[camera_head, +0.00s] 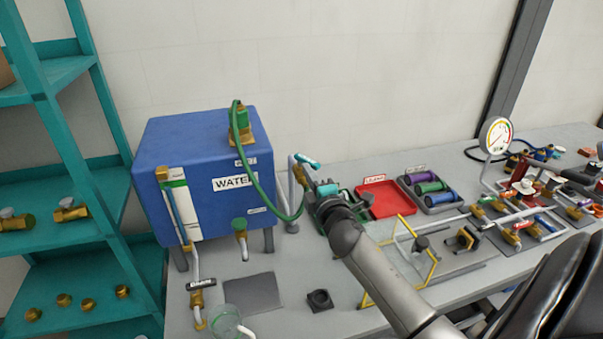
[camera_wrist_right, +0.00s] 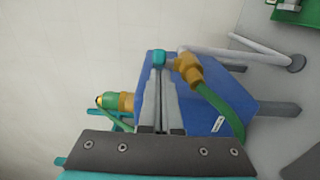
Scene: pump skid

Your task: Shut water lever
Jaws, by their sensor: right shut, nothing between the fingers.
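The water lever (camera_head: 307,160) is a small teal handle on a white pipe beside the blue water tank (camera_head: 205,135). In the right wrist view a teal end of the lever (camera_wrist_right: 159,57) shows just past my fingertips, beside a brass valve body (camera_wrist_right: 187,72) with a green hose. My right gripper (camera_head: 306,176) is at the pipe just below the lever in the head view. In the right wrist view its fingers (camera_wrist_right: 159,72) are together and empty. Whether they touch the lever I cannot tell. My left gripper is not in view.
A red tray (camera_head: 390,198) and a dark tray with coloured rolls (camera_head: 432,190) lie right of my right gripper. A yellow frame (camera_head: 428,262) stands in front. The green hose (camera_head: 262,190) loops from the tank top toward the lever. Teal shelves (camera_head: 70,190) stand at left.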

